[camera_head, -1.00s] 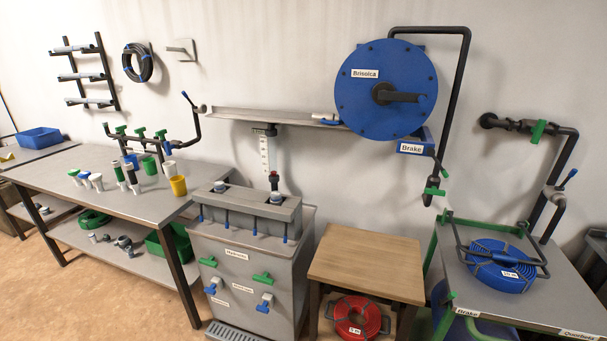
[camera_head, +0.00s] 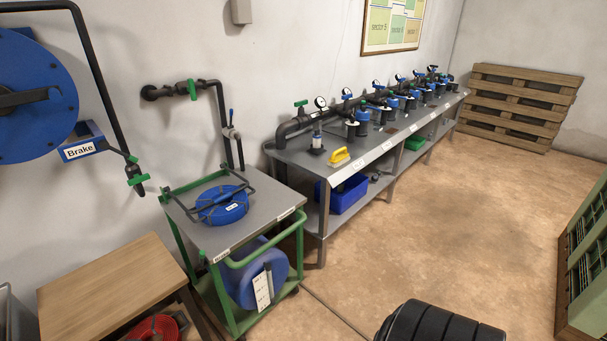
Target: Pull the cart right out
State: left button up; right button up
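The cart (camera_head: 260,231) has a green tube frame and a grey top. It stands by the wall in the left half of the view, between a wooden table and a long workbench. A green push handle (camera_head: 267,246) runs along its front side. A flat blue hose coil (camera_head: 221,206) with a dark bar frame lies on its top. A large blue reel or drum (camera_head: 258,277) with a white tag sits on its lower level. Small labels, too small to read, are on the front edge of its top. Neither of my grippers is in view.
A wooden table (camera_head: 117,282) stands close on the cart's left. The grey workbench (camera_head: 353,157) with a manifold stands on its right. The floor (camera_head: 439,212) is clear in front of the bench. A black ribbed object (camera_head: 440,324) is at the bottom; a wooden rack (camera_head: 590,260) stands right.

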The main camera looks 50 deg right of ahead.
aim_at(248, 275)
jog(key=z, duration=1.15)
